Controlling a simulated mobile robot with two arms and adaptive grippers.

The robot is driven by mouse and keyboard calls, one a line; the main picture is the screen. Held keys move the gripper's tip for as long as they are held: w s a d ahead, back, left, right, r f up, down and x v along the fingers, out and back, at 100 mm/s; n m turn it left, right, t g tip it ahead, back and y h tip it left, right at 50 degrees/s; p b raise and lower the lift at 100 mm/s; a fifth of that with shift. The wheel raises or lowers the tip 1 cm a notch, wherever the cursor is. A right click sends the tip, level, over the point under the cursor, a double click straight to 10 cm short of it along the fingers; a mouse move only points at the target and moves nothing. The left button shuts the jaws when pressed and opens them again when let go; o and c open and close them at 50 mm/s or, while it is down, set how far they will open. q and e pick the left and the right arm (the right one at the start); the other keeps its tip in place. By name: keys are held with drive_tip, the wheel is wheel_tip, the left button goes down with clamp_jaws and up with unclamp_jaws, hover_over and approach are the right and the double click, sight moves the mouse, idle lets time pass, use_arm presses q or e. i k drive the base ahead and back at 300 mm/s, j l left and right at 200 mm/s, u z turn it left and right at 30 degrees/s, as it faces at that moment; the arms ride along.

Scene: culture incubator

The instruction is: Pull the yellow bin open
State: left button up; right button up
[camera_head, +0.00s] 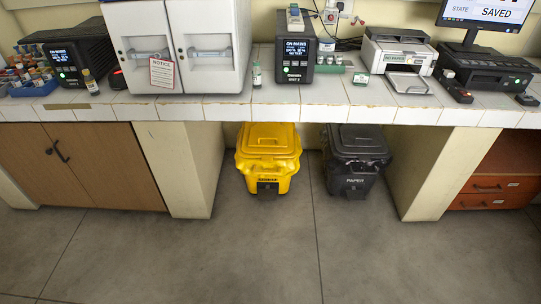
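The yellow bin (268,160) stands upright on the floor under the counter, left of the middle of the recess. Its lid (270,140) looks closed, and a dark label plate with lettering is on its lower front. The rear of the bin is partly shaded by the counter. Neither of my grippers shows in the head view.
A dark grey bin (355,163) marked PAPER stands just right of the yellow one. A tiled counter (330,103) with devices overhangs both bins. Counter supports stand left (182,168) and right (434,172). The floor (270,250) in front is clear.

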sight(268, 164)
drive_tip(key=i+u, duration=0.25)
drive_tip(key=i, duration=0.65)
